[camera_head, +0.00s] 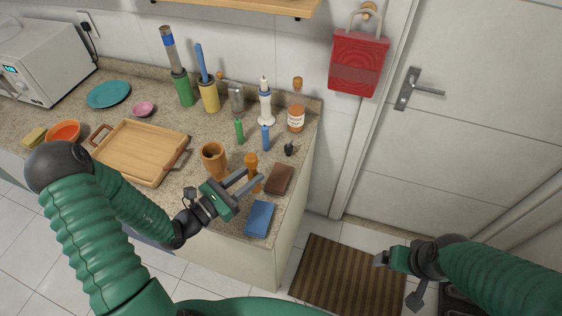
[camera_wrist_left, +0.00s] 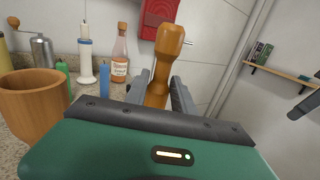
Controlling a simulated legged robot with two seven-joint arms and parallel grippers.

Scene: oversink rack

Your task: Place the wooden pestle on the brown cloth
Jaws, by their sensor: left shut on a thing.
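The wooden pestle (camera_head: 252,163) stands roughly upright between the fingers of my left gripper (camera_head: 254,177), which is shut on it. In the left wrist view the pestle (camera_wrist_left: 161,72) rises between the two fingers, its rounded top clear of them. The brown cloth (camera_head: 279,179) lies folded on the counter just right of the pestle. I cannot tell how far the pestle's lower end is above the counter. My right gripper (camera_head: 381,259) is off the counter at the lower right, apart from everything; its finger gap is too small to make out.
A wooden mortar (camera_head: 213,158) stands left of the pestle. A blue cloth (camera_head: 259,218) lies at the front edge. A wooden tray (camera_head: 140,152) is at left.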

